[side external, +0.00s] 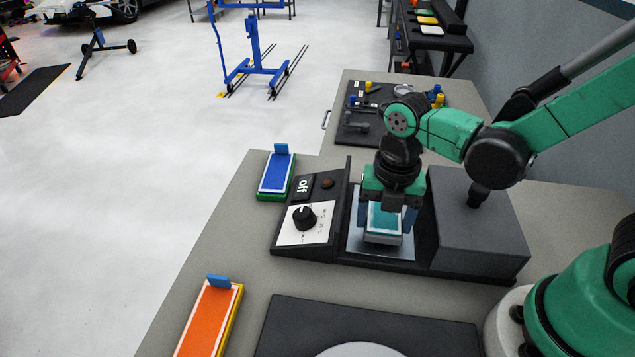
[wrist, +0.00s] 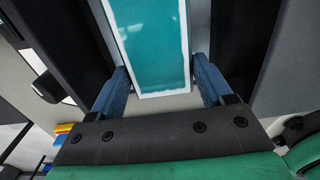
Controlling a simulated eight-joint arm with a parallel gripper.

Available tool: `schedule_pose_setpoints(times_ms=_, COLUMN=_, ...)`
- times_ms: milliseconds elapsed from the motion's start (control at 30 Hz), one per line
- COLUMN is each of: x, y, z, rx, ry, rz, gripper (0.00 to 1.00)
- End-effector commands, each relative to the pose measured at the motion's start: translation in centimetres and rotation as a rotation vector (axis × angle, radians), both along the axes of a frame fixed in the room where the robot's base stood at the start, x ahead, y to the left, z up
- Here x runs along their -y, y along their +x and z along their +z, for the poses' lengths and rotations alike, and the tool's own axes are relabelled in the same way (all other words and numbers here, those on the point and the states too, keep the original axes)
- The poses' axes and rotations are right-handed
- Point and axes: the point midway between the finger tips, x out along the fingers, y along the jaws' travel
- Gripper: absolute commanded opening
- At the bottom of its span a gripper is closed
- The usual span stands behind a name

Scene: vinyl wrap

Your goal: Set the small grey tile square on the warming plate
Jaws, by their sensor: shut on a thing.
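The small grey tile (side external: 383,239) has pale grey sides and a teal top with a white border. My gripper (side external: 386,220) points down and is shut on it, with a blue finger on each side. The tile is over the shiny warming plate (side external: 390,253), on it or just above it; I cannot tell which. In the wrist view the teal top of the tile (wrist: 152,45) lies between the two blue fingers, running slightly tilted up the picture. The fingers and tile hide part of the plate.
A control panel with a black knob (side external: 303,217) and an OFF label (side external: 304,186) stands left of the plate. A tall dark box (side external: 478,225) stands close on its right. A blue pad (side external: 277,173) and an orange pad (side external: 208,318) lie at the left.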

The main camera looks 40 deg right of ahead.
Motion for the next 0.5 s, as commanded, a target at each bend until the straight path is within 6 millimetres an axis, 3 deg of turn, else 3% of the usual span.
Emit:
schedule_pose_setpoints(times_ms=133, x=0.01, y=-0.02, z=-1.14, rx=0.0, ry=0.0, rz=0.0, gripper=0.13)
schedule_pose_setpoints(times_ms=500, x=0.01, y=-0.06, z=-1.45, rx=0.0, ry=0.0, rz=0.0, gripper=0.13)
